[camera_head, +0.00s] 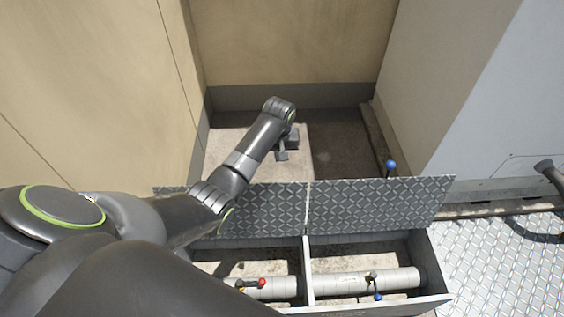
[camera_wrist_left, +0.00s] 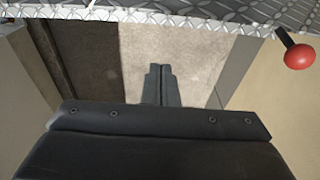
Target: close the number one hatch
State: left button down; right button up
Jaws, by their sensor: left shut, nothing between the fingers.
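Two diamond-plate hatch lids stand open, tilted up at the back of a two-compartment box (camera_head: 307,276). The left lid (camera_head: 275,207) is partly covered by my left arm; the right lid (camera_head: 380,205) has a blue knob (camera_head: 390,165) at its top edge. No number can be read, so I cannot tell which is number one. A red knob (camera_wrist_left: 299,56) sticks out by a lid's edge (camera_wrist_left: 150,17) in the left wrist view. My left gripper (camera_head: 281,155) reaches over the left lid to its far side, pointing down. Its fingers (camera_wrist_left: 161,71) are together and empty, apart from lid and knob.
A pipe (camera_head: 340,284) runs through both compartments, with a red-handled valve (camera_head: 261,283) left and a blue-handled valve (camera_head: 377,296) right. Beige walls (camera_head: 290,45) and a pale cabinet (camera_head: 455,90) enclose the floor behind the lids. Metal decking (camera_head: 505,260) lies at right.

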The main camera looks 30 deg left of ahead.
pick_arm(q)
notch_tip(320, 180, down, 8)
jog(key=s+d, duration=0.1)
jog(key=s, duration=0.1)
jog(key=shift+s+d+r, duration=0.2)
jog(key=shift+s, duration=0.05)
pick_arm(e)
jog(key=shift+w+d+f, duration=0.15)
jog(key=shift+w+f, duration=0.05)
jog(key=shift+w, duration=0.4)
